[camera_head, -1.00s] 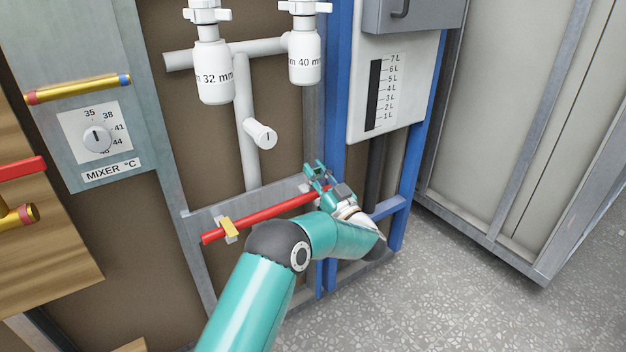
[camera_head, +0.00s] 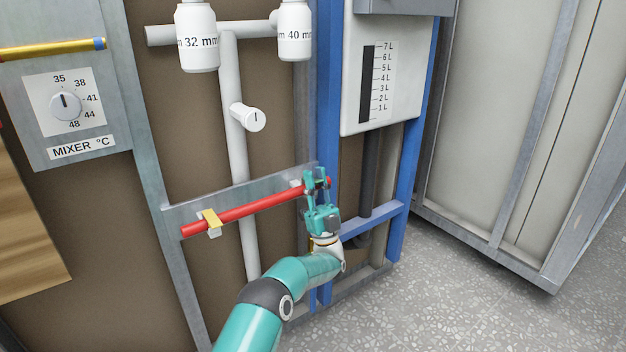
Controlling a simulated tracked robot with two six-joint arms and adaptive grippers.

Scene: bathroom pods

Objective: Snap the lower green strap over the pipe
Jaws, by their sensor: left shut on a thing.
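The red pipe (camera_head: 250,208) runs slantwise along a grey metal rail, its right end higher. My left gripper (camera_head: 317,182) is at the right end of the pipe, coming from below with its fingers around that end. It is shut on a small dark green piece between its fingers, which looks like the green strap. The fingers largely cover this piece, and I cannot tell whether it lies over the pipe. A yellow strap (camera_head: 211,219) sits across the pipe near its left end, on a pale clip. My right gripper is not in view.
A blue frame (camera_head: 327,90) stands right behind the gripper, with a white tank panel (camera_head: 385,75) to its right. White drain pipes (camera_head: 233,90) and bottles are above the red pipe. A mixer dial (camera_head: 66,106) is at the left. The speckled floor (camera_head: 440,290) is clear.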

